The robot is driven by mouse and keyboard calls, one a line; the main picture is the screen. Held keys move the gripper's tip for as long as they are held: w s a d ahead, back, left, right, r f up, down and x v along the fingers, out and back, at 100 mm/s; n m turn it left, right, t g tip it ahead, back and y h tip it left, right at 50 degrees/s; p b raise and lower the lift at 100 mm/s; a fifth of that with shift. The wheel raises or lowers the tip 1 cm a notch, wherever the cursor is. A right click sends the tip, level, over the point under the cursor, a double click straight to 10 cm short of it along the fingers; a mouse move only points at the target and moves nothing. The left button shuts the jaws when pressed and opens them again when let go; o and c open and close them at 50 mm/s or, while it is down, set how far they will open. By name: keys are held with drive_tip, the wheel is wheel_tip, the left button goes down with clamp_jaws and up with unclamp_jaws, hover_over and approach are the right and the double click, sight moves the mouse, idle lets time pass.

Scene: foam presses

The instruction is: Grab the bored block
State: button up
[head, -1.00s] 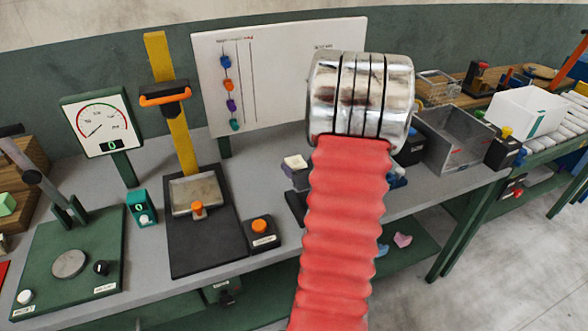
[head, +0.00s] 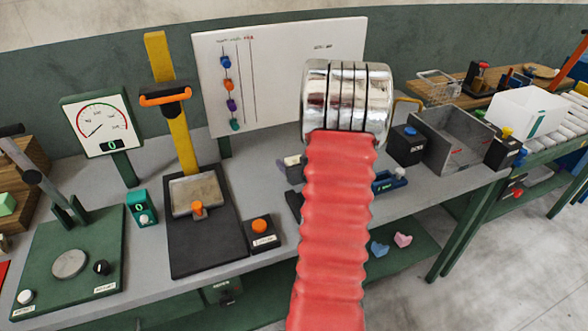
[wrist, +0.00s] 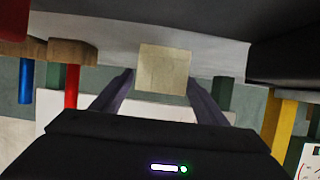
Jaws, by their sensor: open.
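A pale cream block (wrist: 172,62) shows in the wrist view with a plain square face; no bore is visible on that face. My gripper (wrist: 160,80) is open, its two dark purple fingers reaching toward the block from either side. The block lies at or just beyond the fingertips, with small gaps at its sides; I cannot tell how far it is in depth. In the head view my red, ribbed arm with its chrome joint hides most of the gripper. A small pale patch (head: 291,160) beside purple shows at the arm's left edge, probably the block.
The grey bench holds a yellow-post press (head: 183,110), a dial gauge (head: 96,125) and an orange-button box (head: 261,234) to the left. A grey open bin (head: 470,152) and a blue-button box (head: 407,145) stand right. A whiteboard (head: 285,60) stands behind.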

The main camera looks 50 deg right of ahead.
drive_tip(key=shift+c, duration=0.5)
drive_tip(key=c, duration=1)
drive_tip(key=shift+c, duration=0.2)
wheel_tip(320, 180, up, 10)
idle(0.4)
